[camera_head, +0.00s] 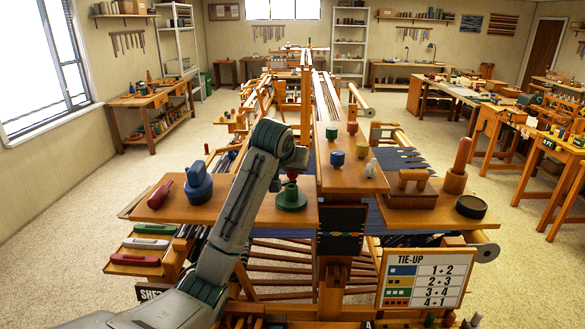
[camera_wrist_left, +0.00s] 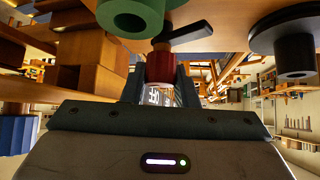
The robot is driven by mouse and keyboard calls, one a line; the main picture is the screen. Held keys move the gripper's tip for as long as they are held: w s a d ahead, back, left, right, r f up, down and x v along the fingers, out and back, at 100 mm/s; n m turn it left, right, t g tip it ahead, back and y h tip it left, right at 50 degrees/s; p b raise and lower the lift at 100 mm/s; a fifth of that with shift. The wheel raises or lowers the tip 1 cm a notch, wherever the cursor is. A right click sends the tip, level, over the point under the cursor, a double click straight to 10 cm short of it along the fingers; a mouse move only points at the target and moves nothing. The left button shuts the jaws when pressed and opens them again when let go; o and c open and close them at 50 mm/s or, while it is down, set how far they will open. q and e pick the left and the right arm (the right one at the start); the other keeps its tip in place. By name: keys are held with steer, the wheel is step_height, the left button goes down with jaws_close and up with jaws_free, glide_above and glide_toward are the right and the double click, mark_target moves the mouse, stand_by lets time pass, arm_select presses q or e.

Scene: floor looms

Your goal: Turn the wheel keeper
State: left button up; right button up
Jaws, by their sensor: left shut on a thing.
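My left gripper (camera_head: 292,168) points down over the front left part of the wooden loom top. It also shows in the wrist view (camera_wrist_left: 160,88), where its jaws are shut on a red knob (camera_wrist_left: 160,66). A black lever (camera_wrist_left: 188,36) sits right beside the knob on a small wooden part; I cannot tell for sure that this is the wheel keeper. In the head view a bit of red (camera_head: 292,175) shows under the gripper, above a green round piece (camera_head: 291,200). The jaws partly hide the knob. My right gripper is not in view.
A raised wooden board (camera_head: 350,178) with small spools is right of the gripper. A black ring (camera_head: 471,206) and a tie-up sign (camera_head: 424,279) are at the right.

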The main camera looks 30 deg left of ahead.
arm_select(q)
steer(key=shift+r+n+g+y, duration=0.15)
steer(key=shift+n+g+y, duration=0.65)
steer(key=shift+n+y, duration=1.1)
steer(key=shift+n, duration=0.5)
steer(key=shift+h, duration=0.3)
steer(key=o, duration=1)
